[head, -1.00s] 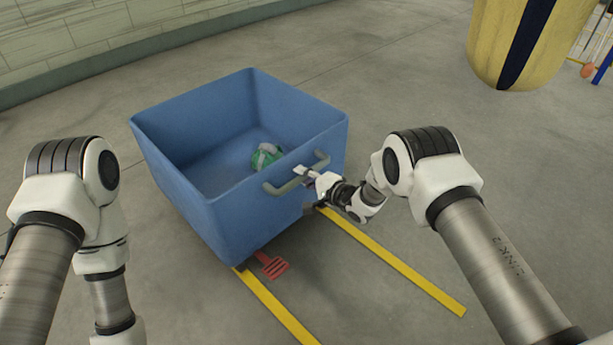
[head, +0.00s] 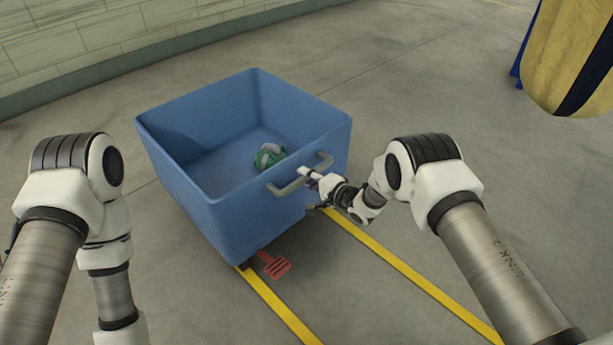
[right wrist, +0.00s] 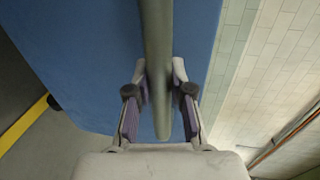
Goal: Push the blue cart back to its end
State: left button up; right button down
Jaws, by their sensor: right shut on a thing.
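The blue cart (head: 250,222) is an open box on the floor in front of me, with a green and white bundle (head: 269,156) inside. A grey handle (head: 290,187) sits on its near side. My right gripper (head: 308,175) is shut on the handle near its middle. In the right wrist view the handle (right wrist: 157,60) runs between the two fingers (right wrist: 158,88), with the blue cart wall (right wrist: 85,50) behind. A red pedal (head: 274,265) sticks out low at the cart's near side. My left arm is at the left; its gripper is out of the picture.
Two yellow floor lines (head: 410,272) run from the cart toward me, one (head: 280,308) on each side. A yellow and dark blue hanging bag (head: 578,60) is at the upper right. A pale block wall (head: 90,40) stands at the back left. The floor around the cart is clear.

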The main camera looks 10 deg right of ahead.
jog(key=c, duration=1)
grip_release()
jog(key=v, duration=1.2)
jog(key=shift+f, duration=0.2)
